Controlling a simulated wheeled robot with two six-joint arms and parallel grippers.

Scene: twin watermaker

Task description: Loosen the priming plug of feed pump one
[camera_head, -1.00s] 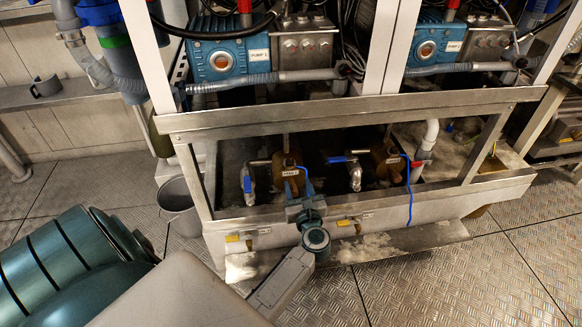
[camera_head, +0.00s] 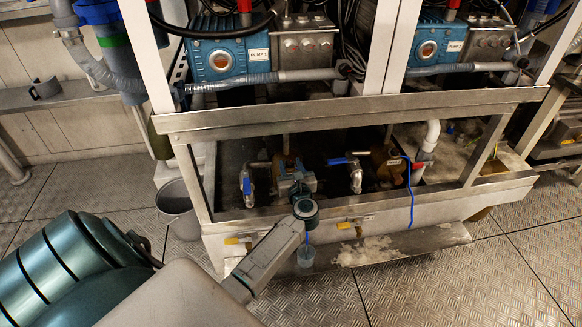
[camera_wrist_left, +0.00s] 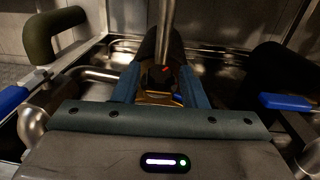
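Feed pump one (camera_head: 283,161) is the brass-coloured body at the left inside the steel-framed skid in the head view. My left gripper (camera_head: 294,181) is in front of it and hides most of it and its label. In the left wrist view, my left gripper's two blue fingers (camera_wrist_left: 160,88) stand apart, one on each side of a brass part of the pump (camera_wrist_left: 158,98). A small dark piece with a red-orange mark (camera_wrist_left: 162,70) shows between the fingertips. I cannot tell whether it is the priming plug or whether the fingers touch anything. My right gripper is not in view.
A blue-handled valve (camera_head: 247,186) stands left of the pump; another (camera_head: 353,172) is to the right. Feed pump two (camera_head: 386,166) is further right. The skid's front rail (camera_head: 400,207) runs below my left wrist. A grey bucket (camera_head: 178,207) stands left on the floor.

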